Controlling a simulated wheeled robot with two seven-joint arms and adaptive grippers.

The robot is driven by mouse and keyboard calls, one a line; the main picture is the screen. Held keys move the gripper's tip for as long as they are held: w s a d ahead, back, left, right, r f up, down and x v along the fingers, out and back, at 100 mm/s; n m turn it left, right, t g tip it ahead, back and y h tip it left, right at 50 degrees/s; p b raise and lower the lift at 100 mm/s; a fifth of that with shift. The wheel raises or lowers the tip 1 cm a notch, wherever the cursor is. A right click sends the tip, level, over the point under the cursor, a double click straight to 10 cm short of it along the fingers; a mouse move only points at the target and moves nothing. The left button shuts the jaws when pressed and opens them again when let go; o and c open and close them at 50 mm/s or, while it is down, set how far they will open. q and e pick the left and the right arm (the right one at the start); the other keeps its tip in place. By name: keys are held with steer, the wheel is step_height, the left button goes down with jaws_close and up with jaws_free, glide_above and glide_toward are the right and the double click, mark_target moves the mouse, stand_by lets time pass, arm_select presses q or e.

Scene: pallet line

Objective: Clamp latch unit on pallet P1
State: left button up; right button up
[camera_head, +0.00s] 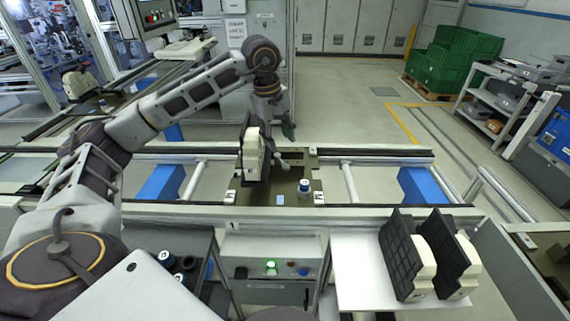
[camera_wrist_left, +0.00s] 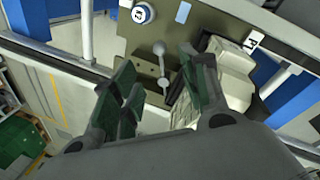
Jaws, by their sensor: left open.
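The pallet (camera_head: 265,192) is an olive-brown plate on the conveyor in the head view. A latch unit (camera_head: 252,152), cream with a black plate, stands upright on its left part. In the left wrist view the cream unit (camera_wrist_left: 232,78) is partly hidden behind a finger. A grey clamp lever with ball ends (camera_wrist_left: 160,62) stands beside it on the pallet (camera_wrist_left: 205,22). My left gripper (camera_head: 285,130) is above the pallet's far side, open; in the wrist view its green-padded fingers (camera_wrist_left: 160,80) are apart, with the lever's end between them in the picture. My right gripper is not in view.
A blue-and-white round part (camera_head: 304,188) stands on the pallet right of the unit. Two more black-and-cream units (camera_head: 424,262) stand on a white tray (camera_head: 360,270) at front right. A control box with a green light (camera_head: 271,267) is in front. Conveyor rails (camera_head: 375,153) run left and right.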

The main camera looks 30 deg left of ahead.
mark_target(285, 165)
arm_select(q)
steer(key=f, duration=0.3)
steer(key=w+f, duration=0.1)
steer(key=f, duration=0.5)
steer(key=shift+w+d+f, duration=0.3)
steer(key=shift+w+d, duration=0.05)
steer(key=shift+w+f, duration=0.1)
steer(key=shift+f, duration=0.5)
steer(key=c, duration=0.8)
jaws_close()
steer(key=shift+d, duration=0.1)
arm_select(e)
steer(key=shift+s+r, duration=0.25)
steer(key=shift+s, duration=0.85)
